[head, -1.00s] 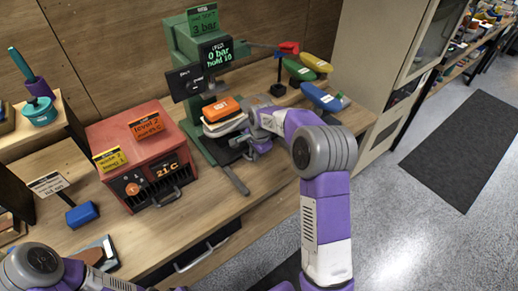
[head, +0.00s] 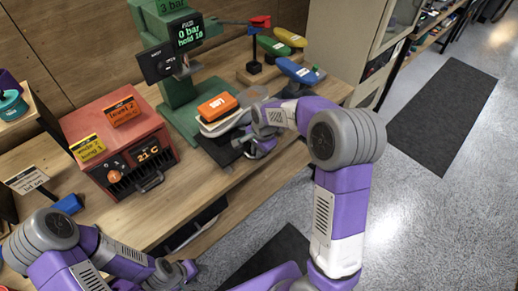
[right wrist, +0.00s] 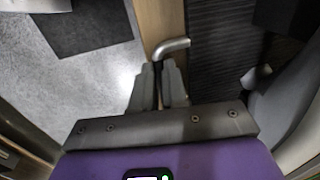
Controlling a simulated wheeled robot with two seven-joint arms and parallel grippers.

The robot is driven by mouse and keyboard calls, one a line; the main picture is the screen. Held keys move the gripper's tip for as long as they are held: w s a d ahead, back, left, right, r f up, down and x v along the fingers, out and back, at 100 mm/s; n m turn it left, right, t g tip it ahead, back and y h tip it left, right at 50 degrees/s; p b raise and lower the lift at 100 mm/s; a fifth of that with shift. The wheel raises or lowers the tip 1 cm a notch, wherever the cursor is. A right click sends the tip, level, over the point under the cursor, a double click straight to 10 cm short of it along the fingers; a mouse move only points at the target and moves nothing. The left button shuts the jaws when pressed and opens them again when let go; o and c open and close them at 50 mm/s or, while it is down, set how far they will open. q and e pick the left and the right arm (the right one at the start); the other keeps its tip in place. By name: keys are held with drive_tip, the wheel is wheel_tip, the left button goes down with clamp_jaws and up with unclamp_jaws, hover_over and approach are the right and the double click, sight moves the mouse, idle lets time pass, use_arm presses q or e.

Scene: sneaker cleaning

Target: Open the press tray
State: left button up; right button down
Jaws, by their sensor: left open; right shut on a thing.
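The green press (head: 183,118) stands on the bench with its screen reading "0 bar, hold 10". Its dark tray (head: 217,150) lies low at the press front, under a pale stacked piece topped by an orange block (head: 217,106). My right gripper (head: 250,147) is at the tray's right front side. In the right wrist view the right gripper (right wrist: 158,72) is shut on a bent metal handle (right wrist: 172,46), beside a dark ribbed surface (right wrist: 222,45). My left gripper (head: 182,273) is open and empty, low in front of the bench.
A red heater box (head: 118,142) reading "21 C" stands left of the press. Green, yellow and blue shoe-shaped pieces (head: 297,70) stand at the back right. A tall beige cabinet (head: 345,45) closes the bench's right end. A dark mat (head: 440,118) lies on the floor.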

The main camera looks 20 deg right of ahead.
drive_tip(key=c, duration=1.2)
unclamp_jaws()
drive_tip(key=shift+o, duration=0.2)
drive_tip(key=shift+r, duration=0.1)
wheel_tip(320, 180, up, 7)
drive_tip(key=s+p, duration=0.1)
drive_tip(key=p, duration=0.1)
drive_tip(key=shift+s+d+r, duration=0.15)
drive_tip(key=shift+d, duration=0.1)
